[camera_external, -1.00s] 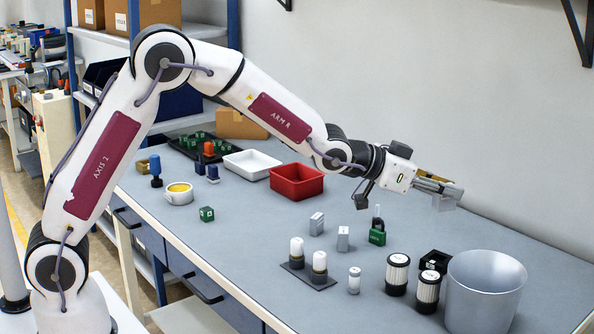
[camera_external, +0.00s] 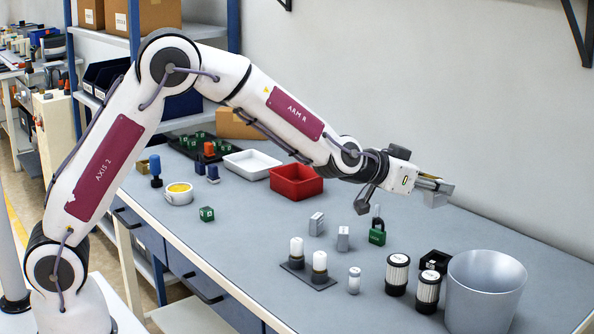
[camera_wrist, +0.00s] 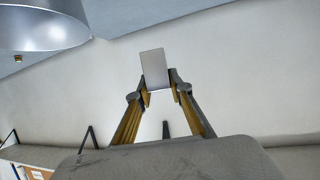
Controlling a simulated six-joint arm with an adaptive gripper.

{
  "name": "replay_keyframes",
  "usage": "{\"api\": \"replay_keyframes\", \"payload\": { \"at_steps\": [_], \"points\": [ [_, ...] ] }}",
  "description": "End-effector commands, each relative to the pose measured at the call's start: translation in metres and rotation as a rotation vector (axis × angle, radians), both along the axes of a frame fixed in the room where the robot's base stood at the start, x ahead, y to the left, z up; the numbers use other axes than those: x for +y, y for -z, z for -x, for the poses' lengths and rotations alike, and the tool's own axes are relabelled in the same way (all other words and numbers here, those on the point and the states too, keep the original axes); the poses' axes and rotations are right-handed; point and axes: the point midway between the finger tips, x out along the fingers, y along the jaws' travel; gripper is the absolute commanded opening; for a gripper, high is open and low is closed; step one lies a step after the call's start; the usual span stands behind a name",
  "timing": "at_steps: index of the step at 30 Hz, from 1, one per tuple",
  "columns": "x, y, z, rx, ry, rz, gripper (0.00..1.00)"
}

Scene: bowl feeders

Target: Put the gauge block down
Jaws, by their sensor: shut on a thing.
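My gripper (camera_external: 432,186) is shut on a grey metal gauge block (camera_external: 438,197), held in the air above the right part of the table. In the wrist view the block (camera_wrist: 153,66) sits between the two fingertips (camera_wrist: 158,90), sticking out beyond them. Two similar grey blocks stand on the table near its middle, one (camera_external: 316,223) a little left of the other (camera_external: 343,238); both are well apart from my gripper.
Dark-banded white cylinders (camera_external: 397,274), a black holder (camera_external: 434,262) and a large metal bucket (camera_external: 485,290) stand at the right front. A red bin (camera_external: 297,182) is at the back. The table's back right is clear.

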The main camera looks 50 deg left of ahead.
Motion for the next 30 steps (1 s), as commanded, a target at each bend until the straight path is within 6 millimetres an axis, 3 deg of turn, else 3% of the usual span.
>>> {"api": "replay_keyframes", "payload": {
  "at_steps": [11,17,24,30],
  "points": [
    [0.026,0.013,-0.004,0.001,-0.147,0.0,0.0],
    [0.051,0.029,-0.003,0.002,-0.275,-0.001,0.0],
    [0.1,0.064,0.008,0.004,-0.491,-0.004,0.0],
    [0.125,0.093,0.027,0.003,-0.608,-0.004,0.0]
  ]
}}
